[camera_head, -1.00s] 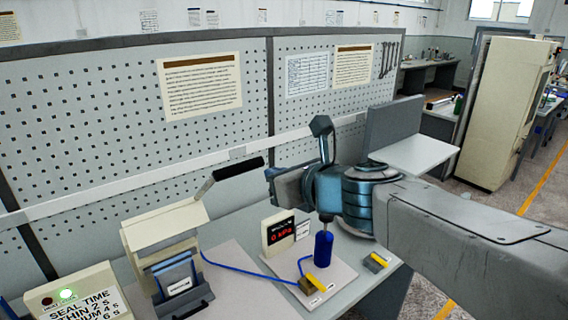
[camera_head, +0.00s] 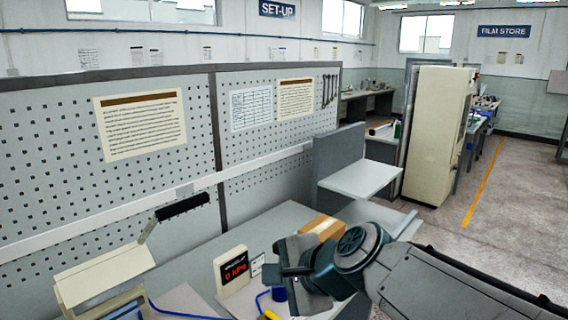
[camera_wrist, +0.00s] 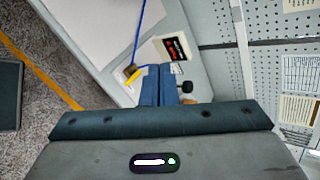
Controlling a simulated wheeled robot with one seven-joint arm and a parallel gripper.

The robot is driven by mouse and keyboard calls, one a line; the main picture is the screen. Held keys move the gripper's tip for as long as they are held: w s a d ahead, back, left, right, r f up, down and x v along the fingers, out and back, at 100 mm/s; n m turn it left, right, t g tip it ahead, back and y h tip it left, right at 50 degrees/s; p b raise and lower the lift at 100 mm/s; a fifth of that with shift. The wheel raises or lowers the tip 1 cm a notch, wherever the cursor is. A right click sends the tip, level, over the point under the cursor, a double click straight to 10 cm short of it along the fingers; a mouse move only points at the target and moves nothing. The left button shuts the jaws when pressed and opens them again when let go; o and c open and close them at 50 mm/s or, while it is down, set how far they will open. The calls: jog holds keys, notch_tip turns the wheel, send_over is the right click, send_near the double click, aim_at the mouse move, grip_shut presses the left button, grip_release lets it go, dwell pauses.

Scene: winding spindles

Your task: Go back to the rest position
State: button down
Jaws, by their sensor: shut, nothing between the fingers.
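My gripper (camera_head: 268,272) is at the lower middle of the head view, above the bench and partly in front of the gauge fixture. In the wrist view my gripper's two blue fingers (camera_wrist: 160,68) lie side by side with no gap, shut and empty. My grey arm runs in from the lower right of the head view. Below the gripper, a blue cylinder (camera_head: 279,294) of the fixture shows only in part.
A gauge box with a red display (camera_head: 232,270) stands left of the gripper; it shows in the wrist view (camera_wrist: 172,46). A cream sealer with a black handle (camera_head: 105,275) is at lower left. A brown box (camera_head: 321,226) sits behind the gripper. A pegboard (camera_head: 45,190) backs the bench.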

jog(key=s+d+f+n+g+h+b, duration=0.1)
jog(key=s+d+f+n+h, duration=0.2)
jog(key=d, duration=0.5)
jog(key=s+d+f+n+g+h, duration=0.2)
jog(key=s+d+f+n+h, duration=0.2)
jog(key=s+d+f+n, duration=0.2)
notch_tip(320, 180, down, 2)
jog(key=d+n, duration=0.2)
jog(key=n, duration=0.2)
jog(key=shift+d+f+b, duration=0.2)
jog(key=shift+d+b, duration=0.2)
